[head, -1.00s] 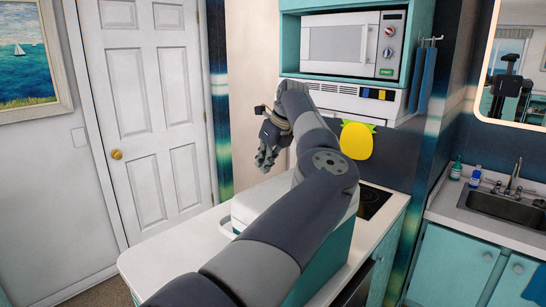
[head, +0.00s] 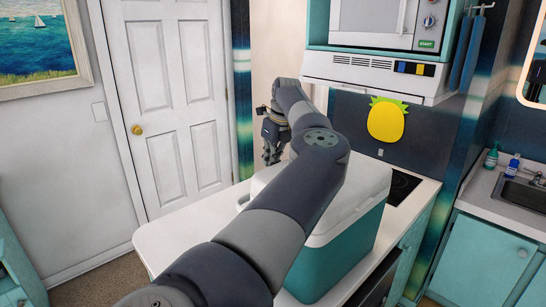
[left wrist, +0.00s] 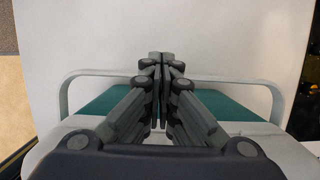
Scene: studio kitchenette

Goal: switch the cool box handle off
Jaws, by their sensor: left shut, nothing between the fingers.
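The cool box (head: 345,243) has a teal body and a white lid and stands on the white counter. Its pale handle (head: 242,201) shows only in part at the box's left side, behind my arm. In the left wrist view the handle (left wrist: 232,82) is a light bar looping out past the teal side of the box (left wrist: 225,105). My left gripper (head: 271,160) points down above the box's far left part, with its fingers together and empty. In the left wrist view the fingertips (left wrist: 160,57) overlap the bar's middle; contact cannot be told. My right gripper is out of view.
The white counter (head: 165,238) is clear left of the cool box. A dark cooktop (head: 401,186) lies behind it at right. A range hood (head: 375,78) and microwave (head: 375,18) are above. A white door (head: 170,100) stands at the left.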

